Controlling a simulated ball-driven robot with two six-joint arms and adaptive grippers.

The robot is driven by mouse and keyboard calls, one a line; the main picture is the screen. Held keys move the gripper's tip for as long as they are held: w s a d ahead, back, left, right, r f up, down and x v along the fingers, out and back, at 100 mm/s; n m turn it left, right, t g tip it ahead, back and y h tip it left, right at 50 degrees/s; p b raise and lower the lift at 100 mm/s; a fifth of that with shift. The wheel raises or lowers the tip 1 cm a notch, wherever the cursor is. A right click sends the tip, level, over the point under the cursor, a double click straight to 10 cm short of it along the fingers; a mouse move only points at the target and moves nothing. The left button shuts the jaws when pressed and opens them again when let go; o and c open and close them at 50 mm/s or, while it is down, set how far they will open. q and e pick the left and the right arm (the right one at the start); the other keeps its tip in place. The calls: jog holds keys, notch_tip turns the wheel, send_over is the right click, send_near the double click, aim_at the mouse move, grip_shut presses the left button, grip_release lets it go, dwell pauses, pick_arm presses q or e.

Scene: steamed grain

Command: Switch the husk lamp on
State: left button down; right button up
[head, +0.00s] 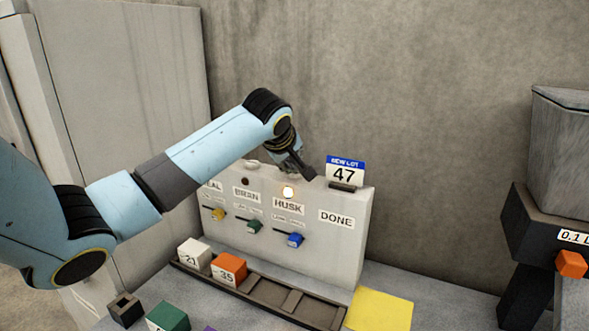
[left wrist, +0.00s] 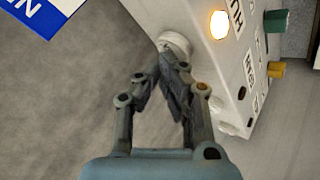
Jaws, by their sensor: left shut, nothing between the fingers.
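The husk lamp (head: 288,192) glows warm white above the HUSK label (head: 288,205) on the pale panel (head: 345,245). It also shows lit in the left wrist view (left wrist: 218,24). A blue knob (head: 295,240) sits below that label. My left gripper (head: 309,174) is shut and empty, just above the lamp at the panel's top edge. In the left wrist view its fingertips (left wrist: 176,72) are close to a white round button (left wrist: 176,43) on the panel; I cannot tell whether they touch. My right gripper is out of view.
The dark bran lamp (head: 245,181), a yellow knob (head: 218,214) and a green knob (head: 254,227) are to the left. A sign reading 47 (head: 344,172) stands on top. A tray (head: 320,313) holds a white cube (head: 194,254) and an orange cube (head: 229,267).

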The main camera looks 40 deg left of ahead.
pick_arm(q)
jog(key=shift+r+p, duration=0.3)
jog(key=shift+p, duration=0.05)
notch_tip(320, 180, up, 2)
jog(key=p, duration=0.2)
jog(key=shift+r+p, duration=0.2)
jog(key=shift+p, duration=0.15)
notch_tip(320, 180, up, 2)
jog(key=shift+r+p, duration=0.2)
jog(key=shift+p, duration=0.2)
jog(key=shift+r, duration=0.6)
